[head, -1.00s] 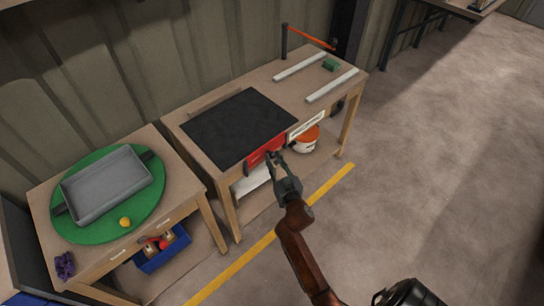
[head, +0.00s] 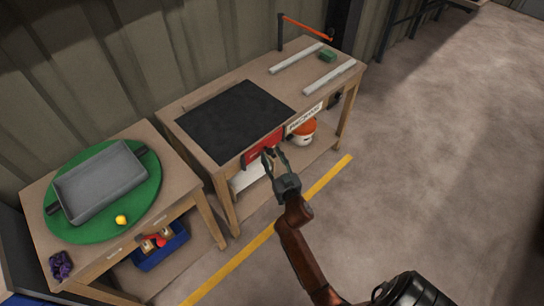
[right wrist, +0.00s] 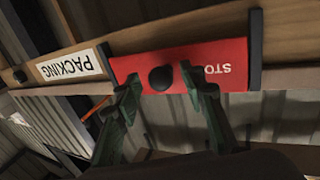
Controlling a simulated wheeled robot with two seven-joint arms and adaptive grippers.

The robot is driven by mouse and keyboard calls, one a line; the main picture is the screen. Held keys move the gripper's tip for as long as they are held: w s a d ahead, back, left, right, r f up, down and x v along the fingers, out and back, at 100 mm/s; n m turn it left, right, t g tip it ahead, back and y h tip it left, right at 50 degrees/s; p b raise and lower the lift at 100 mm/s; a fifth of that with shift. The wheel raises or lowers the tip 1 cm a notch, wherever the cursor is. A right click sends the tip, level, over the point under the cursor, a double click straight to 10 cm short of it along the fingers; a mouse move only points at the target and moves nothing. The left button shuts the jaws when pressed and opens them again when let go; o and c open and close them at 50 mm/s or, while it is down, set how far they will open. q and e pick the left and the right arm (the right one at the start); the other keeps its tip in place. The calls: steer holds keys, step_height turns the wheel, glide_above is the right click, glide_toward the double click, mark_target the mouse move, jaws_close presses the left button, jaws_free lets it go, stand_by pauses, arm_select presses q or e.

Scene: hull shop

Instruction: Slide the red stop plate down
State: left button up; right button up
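The red stop plate (head: 262,146) is on the front edge of the bench, below the black mat. In the right wrist view the plate (right wrist: 205,62) shows upside-down white lettering, a round black knob (right wrist: 160,78) and dark upright strips at its ends. My right gripper (head: 272,153) is in front of the plate. Its two green fingers (right wrist: 160,88) are open, one on each side of the knob in the picture, with gaps between; I cannot tell how deep the knob sits between them. My left gripper is not in view.
A white PACKING label (right wrist: 70,67) is beside the plate. The bench (head: 180,105) carries the black mat (head: 235,120), two pale rails and a green block (head: 327,56). An orange-topped bucket (head: 303,132) sits beneath. A second table (head: 35,195) with a grey tray is at left. Floor at right is clear.

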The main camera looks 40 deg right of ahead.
steer(key=shift+r, duration=0.1)
step_height(320, 180, up, 10)
stand_by(0.5)
steer(key=shift+f, duration=0.2)
